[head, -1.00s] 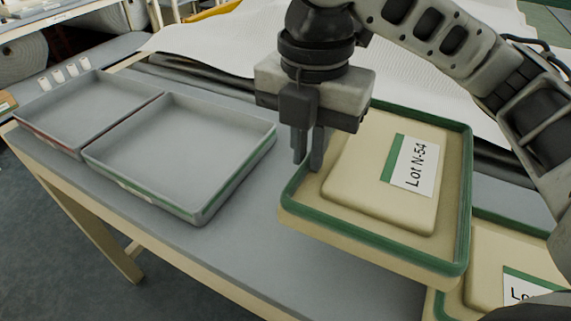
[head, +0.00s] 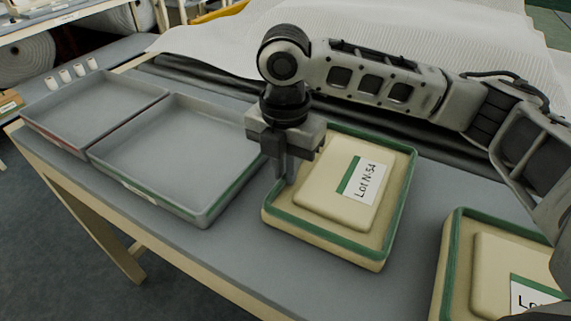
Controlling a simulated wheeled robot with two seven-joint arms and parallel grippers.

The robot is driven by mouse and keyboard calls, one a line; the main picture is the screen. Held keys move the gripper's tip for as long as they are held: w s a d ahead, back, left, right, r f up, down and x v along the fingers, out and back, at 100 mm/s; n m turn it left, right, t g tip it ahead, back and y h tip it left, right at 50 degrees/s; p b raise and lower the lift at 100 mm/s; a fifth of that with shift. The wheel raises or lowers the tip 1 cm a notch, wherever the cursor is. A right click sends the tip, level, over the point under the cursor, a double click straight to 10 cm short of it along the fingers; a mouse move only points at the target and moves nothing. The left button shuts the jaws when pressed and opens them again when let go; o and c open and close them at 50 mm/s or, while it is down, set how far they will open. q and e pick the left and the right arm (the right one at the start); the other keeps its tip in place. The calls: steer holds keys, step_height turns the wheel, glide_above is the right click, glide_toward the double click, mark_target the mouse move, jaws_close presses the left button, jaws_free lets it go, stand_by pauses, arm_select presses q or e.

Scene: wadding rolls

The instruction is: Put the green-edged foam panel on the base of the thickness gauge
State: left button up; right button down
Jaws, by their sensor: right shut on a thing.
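A cream foam panel with a green edge (head: 330,246) and a raised middle with a "Lot N-54" label is in the centre of the head view. My right gripper (head: 284,176) is shut on the left side of its rim. The panel is roughly level over the table, right of the green-edged tray; I cannot tell whether it touches the table. A second green-edged foam panel (head: 492,256) lies at the lower right, partly cut off by the frame and my arm. No thickness gauge can be made out. My left gripper is not in view.
Two empty grey trays stand at left, one green-edged (head: 205,215) and one red-edged (head: 57,137). Several small white rolls (head: 72,74) stand behind them. White wadding (head: 420,45) and a dark roller bar lie along the back. Bare table (head: 408,272) shows between the panels.

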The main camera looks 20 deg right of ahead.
steer(key=c, duration=1.9)
jaws_free()
steer(key=shift+f, duration=0.1)
steer(key=o, duration=0.4)
